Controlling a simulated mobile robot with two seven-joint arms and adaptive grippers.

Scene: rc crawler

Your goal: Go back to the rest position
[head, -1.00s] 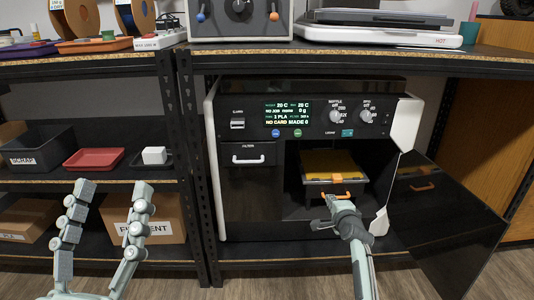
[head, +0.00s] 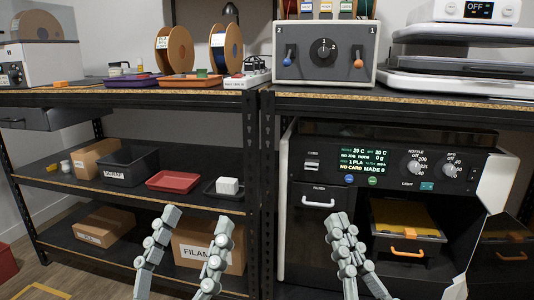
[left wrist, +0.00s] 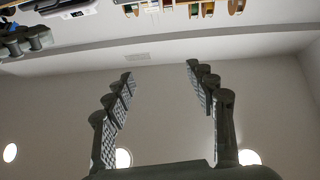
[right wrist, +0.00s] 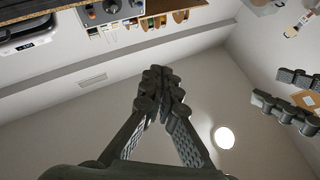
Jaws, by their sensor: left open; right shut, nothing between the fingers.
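My left gripper (head: 196,230) is open and empty in the head view, with its fingers spread in front of the lower shelf. It also shows in the left wrist view (left wrist: 158,75), with only wall and ceiling between its fingers. My right gripper (head: 338,222) is shut and empty in the head view, in front of the printer's left part. In the right wrist view (right wrist: 158,72) its fingertips meet with nothing between them. Both grippers point upward and are apart from each other.
The black printer (head: 318,228) stands at the right with its door (head: 503,255) open and a tray with an orange handle (head: 406,252) inside. Shelves at the left hold a red tray (head: 174,181), a dark bin (head: 128,171) and a filament box (head: 190,256).

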